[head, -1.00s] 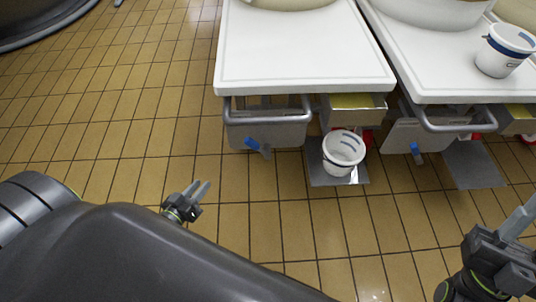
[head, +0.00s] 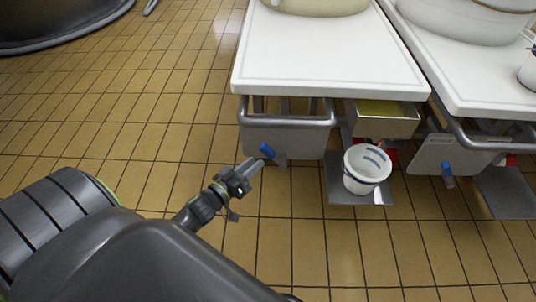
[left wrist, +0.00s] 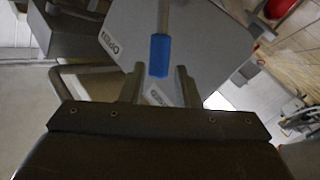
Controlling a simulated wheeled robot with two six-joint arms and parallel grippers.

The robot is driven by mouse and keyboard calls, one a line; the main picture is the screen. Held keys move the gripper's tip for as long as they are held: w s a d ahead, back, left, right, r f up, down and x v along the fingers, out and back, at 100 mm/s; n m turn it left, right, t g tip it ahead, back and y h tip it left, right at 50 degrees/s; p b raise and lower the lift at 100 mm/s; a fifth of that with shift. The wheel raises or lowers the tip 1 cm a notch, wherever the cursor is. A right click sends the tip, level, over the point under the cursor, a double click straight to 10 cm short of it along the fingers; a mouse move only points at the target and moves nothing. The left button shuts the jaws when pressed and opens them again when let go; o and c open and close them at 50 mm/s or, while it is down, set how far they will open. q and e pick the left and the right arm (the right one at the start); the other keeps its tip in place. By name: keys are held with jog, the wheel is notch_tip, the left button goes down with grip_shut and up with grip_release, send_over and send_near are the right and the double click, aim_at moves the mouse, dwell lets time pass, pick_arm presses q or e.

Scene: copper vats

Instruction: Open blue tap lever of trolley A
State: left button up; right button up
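A blue tap lever (head: 266,150) sits on the front of the grey metal tank under the nearer white-topped trolley (head: 330,55). I cannot read which trolley is A. My left gripper (head: 256,165) is just in front of and below this lever. In the left wrist view its two fingers (left wrist: 159,85) are apart, and the blue lever (left wrist: 159,55) shows upright just beyond and between the tips. I cannot tell whether they touch it. A plate behind the lever bears the word OPEN and a second label partly hidden by the fingers. My right gripper is out of view.
A white bucket (head: 366,170) stands on a low metal shelf right of the tap. A second trolley (head: 470,60) on the right has its own blue lever (head: 447,168). A grey rail (head: 290,121) runs above the tap. Tiled floor is free at left.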

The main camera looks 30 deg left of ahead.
aim_at(268, 151)
pick_arm(q)
jog(key=w, duration=0.4)
jog(key=w+d+b, duration=0.1)
jog(key=w, duration=0.2)
jog(key=shift+w, duration=0.1)
jog(key=shift+c, duration=0.4)
grip_shut()
